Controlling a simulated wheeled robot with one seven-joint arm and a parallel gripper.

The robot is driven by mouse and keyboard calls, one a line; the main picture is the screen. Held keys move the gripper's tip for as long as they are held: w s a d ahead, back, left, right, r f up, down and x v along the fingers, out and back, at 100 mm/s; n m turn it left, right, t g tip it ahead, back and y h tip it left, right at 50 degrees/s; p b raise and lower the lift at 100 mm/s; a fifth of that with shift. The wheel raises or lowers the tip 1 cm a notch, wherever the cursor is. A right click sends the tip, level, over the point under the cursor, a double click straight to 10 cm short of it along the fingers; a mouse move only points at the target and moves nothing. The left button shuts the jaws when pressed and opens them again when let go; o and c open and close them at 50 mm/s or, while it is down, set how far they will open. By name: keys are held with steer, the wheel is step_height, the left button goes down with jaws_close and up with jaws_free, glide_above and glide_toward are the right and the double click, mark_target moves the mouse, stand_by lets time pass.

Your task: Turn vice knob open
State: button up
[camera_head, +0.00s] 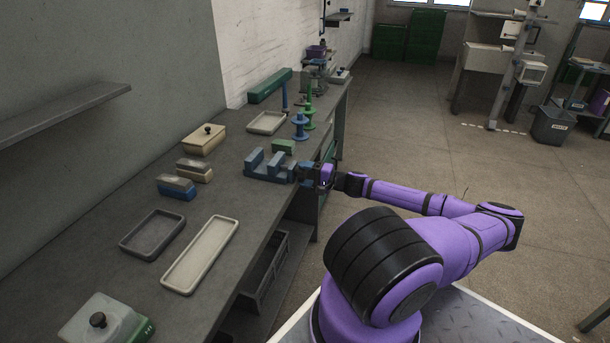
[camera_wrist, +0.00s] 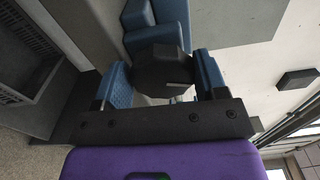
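The blue vice (camera_head: 268,166) stands at the right edge of the workbench, its jaws facing up. Its dark, faceted knob (camera_wrist: 162,70) shows in the wrist view, with the blue vice body (camera_wrist: 157,18) behind it. My gripper (camera_head: 306,172) is at the right side of the vice, over the bench edge. In the wrist view my gripper (camera_wrist: 161,80) has its two blue fingers apart, one on each side of the knob. Whether the fingers press on the knob or leave a small gap is not clear. In the head view the knob is mostly hidden by my gripper.
The grey workbench (camera_head: 118,190) holds a dark tray (camera_head: 152,234), a long pale tray (camera_head: 200,255), several lidded boxes, a green block (camera_head: 283,146) and spools (camera_head: 300,126). A wall shelf (camera_head: 70,112) juts out at left. The floor right of the bench is open.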

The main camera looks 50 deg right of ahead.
steer(key=o, duration=0.3)
steer(key=shift+s, duration=0.1)
steer(key=v, duration=1)
steer(key=shift+s+d, duration=0.15)
steer(key=shift+s, duration=0.15)
